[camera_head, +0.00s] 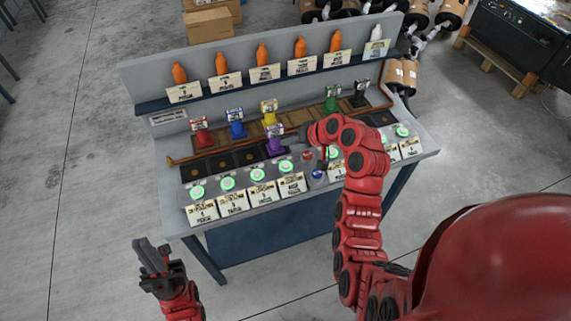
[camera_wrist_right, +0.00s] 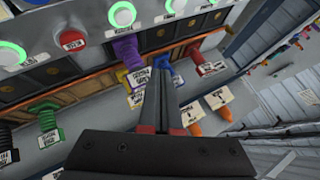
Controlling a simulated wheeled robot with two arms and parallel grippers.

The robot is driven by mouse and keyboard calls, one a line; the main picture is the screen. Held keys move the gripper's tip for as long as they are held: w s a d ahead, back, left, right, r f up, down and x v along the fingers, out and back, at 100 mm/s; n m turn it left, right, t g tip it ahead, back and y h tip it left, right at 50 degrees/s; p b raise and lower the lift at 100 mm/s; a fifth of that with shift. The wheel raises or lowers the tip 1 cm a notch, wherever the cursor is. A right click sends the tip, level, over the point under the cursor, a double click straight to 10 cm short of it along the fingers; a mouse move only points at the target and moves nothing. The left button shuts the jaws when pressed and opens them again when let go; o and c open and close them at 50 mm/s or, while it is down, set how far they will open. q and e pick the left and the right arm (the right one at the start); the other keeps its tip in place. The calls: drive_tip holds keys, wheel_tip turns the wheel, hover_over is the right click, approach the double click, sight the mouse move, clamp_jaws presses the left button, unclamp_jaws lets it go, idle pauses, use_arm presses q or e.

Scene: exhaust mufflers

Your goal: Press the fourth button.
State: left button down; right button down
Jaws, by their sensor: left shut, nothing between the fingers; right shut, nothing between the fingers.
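A sloped panel holds a row of green-lit round buttons with labels below them. Counting from the left in the head view, the fourth button (camera_head: 286,166) glows green. It also shows in the right wrist view (camera_wrist_right: 122,14), in front of a purple lever (camera_wrist_right: 128,51). My right gripper (camera_wrist_right: 165,85) is shut and empty over the lever area, apart from the fourth button. My left gripper (camera_head: 154,258) is shut and empty, low at the left and clear of the panel.
A red button (camera_head: 308,155) and a blue knob (camera_head: 318,174) lie right of the fourth button. Coloured levers stand behind the buttons, including a yellow one (camera_head: 269,112). A shelf (camera_head: 205,97) with orange bottles rises at the back.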

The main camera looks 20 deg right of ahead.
sight(288, 167)
drive_tip(key=shift+f+b, duration=2.05)
drive_tip(key=shift+f, duration=2.15)
drive_tip(key=shift+f+b, duration=0.45)
drive_tip(key=shift+f+b, duration=0.35)
drive_tip(key=shift+r, duration=0.8)
drive_tip(key=shift+r+p, duration=1.15)
drive_tip(key=shift+r, duration=1.4)
